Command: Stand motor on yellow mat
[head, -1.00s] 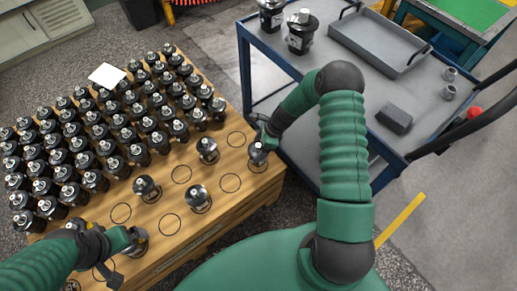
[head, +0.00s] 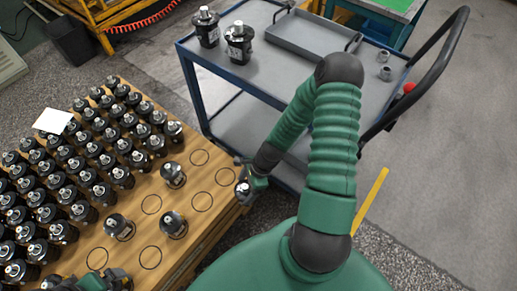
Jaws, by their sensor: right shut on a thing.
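My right gripper (head: 251,181) is shut on a black motor with a silver top (head: 242,192), just off the right edge of the wooden table (head: 215,225). Part of that motor is hidden by the gripper. Several similar motors (head: 120,228) stand upright on the table, some apart near its front right and many packed in rows at the left. My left gripper (head: 105,282) is at the bottom left, cut by the frame edge, and its jaws cannot be made out. I see no yellow mat.
A blue-framed cart (head: 285,75) stands behind my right arm. It carries two motors (head: 239,42), a grey tray (head: 305,38) and small metal cylinders (head: 385,72). Empty drawn circles (head: 199,157) mark the table. A yellow strip (head: 372,200) shows at right.

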